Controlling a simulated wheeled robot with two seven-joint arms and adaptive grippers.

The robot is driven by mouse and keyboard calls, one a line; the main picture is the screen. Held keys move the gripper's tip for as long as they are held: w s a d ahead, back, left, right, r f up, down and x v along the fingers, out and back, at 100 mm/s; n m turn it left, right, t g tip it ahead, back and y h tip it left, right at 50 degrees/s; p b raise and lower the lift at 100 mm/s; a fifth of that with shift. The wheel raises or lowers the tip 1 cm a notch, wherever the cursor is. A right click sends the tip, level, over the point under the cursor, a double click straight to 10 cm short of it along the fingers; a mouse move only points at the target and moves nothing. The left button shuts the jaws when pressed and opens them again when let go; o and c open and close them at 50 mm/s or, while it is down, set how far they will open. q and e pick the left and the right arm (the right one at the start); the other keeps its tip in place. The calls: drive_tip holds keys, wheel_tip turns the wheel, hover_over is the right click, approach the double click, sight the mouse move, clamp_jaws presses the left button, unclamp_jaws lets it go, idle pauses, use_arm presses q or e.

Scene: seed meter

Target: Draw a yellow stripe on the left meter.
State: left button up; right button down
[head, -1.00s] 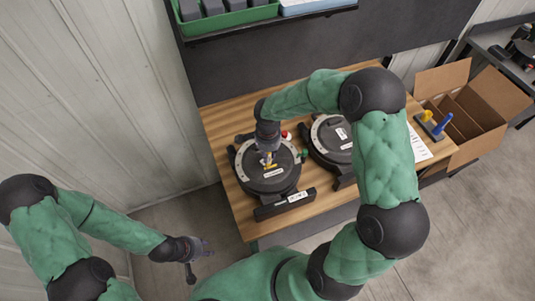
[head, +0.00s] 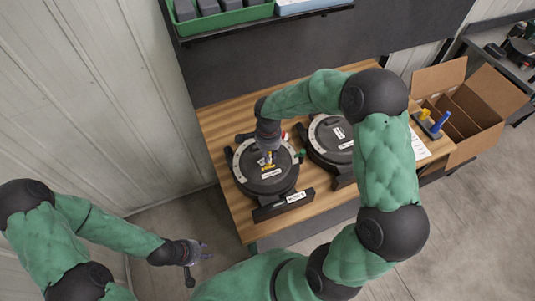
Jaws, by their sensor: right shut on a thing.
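The left meter (head: 265,188) is a round black unit with a pale rim on the wooden table. My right gripper (head: 267,157) is above it, shut on a yellow marker (head: 267,165) that points down at its dark top. Whether the tip touches the surface cannot be told. A white label and a small yellow mark show on the top near the tip. The second meter (head: 322,142) stands to the right, partly hidden by my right arm. My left gripper (head: 198,252) hangs low at the left, away from the table, and looks open and empty.
A shelf with a green bin (head: 222,20) hangs at the back. A dark bar with a label (head: 283,205) lies before the left meter.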

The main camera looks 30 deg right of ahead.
drive_tip(key=shift+s+d+b, duration=0.1)
drive_tip(key=shift+d+b, duration=0.7)
drive_tip(key=shift+d, duration=0.35)
idle(1.1)
wheel_tip(320, 180, up, 6)
drive_tip(key=p, duration=0.3)
idle(0.7)
idle(0.5)
